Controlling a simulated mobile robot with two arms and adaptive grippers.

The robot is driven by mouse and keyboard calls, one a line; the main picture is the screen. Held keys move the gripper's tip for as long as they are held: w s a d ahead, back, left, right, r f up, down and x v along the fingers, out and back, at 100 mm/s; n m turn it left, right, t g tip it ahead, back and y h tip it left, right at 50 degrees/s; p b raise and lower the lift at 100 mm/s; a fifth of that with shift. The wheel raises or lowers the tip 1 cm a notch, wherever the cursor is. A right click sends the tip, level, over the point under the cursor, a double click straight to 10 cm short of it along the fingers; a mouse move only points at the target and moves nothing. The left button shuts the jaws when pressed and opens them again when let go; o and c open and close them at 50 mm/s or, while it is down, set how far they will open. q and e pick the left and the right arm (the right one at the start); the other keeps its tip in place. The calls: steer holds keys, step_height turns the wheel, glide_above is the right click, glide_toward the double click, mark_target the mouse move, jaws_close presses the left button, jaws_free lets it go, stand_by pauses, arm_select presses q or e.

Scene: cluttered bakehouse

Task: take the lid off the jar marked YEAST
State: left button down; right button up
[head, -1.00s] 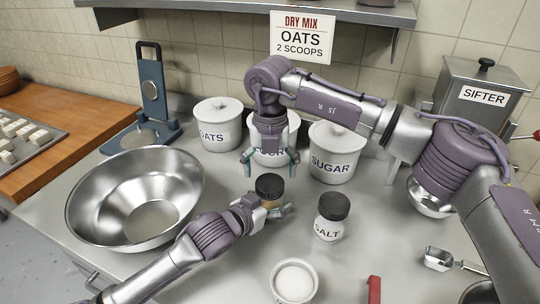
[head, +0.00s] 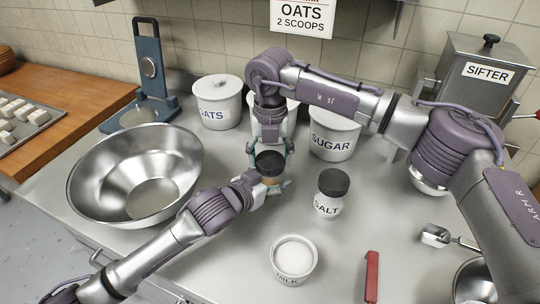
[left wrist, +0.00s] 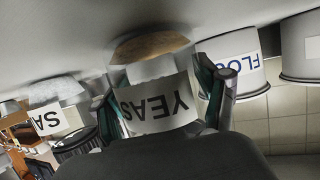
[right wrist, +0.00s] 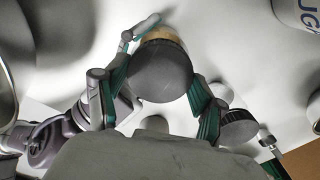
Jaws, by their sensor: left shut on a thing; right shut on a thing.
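The YEAST jar (head: 270,181) is a small clear jar with tan contents and a black lid (head: 268,161). Its label reads "YEAS" upside down in the left wrist view (left wrist: 165,106), where the lid is hidden. My left gripper (head: 270,188) is shut around the jar's body from the lower left. My right gripper (head: 270,152) comes from above, with its fingers shut on the lid's sides. The right wrist view shows the dark lid (right wrist: 161,70) between those fingers. The lid appears to sit on the jar; I see no clear gap.
A black-lidded SALT jar (head: 330,193) stands just right, with a MILK bowl (head: 294,258) in front. OATS (head: 217,103) and SUGAR (head: 334,135) canisters stand behind. A large steel bowl (head: 84,212) is at left. A red-handled tool (head: 371,276) lies front right.

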arm_select(q)
steer(key=shift+f, duration=0.1)
arm_select(e)
steer(key=n, duration=0.3)
steer(key=shift+n, duration=0.4)
steer(key=n, duration=0.4)
steer(key=shift+n, duration=0.4)
steer(key=n, duration=0.7)
steer(key=shift+n, duration=0.3)
steer(key=shift+r, duration=0.25)
steer(key=shift+r, duration=0.9)
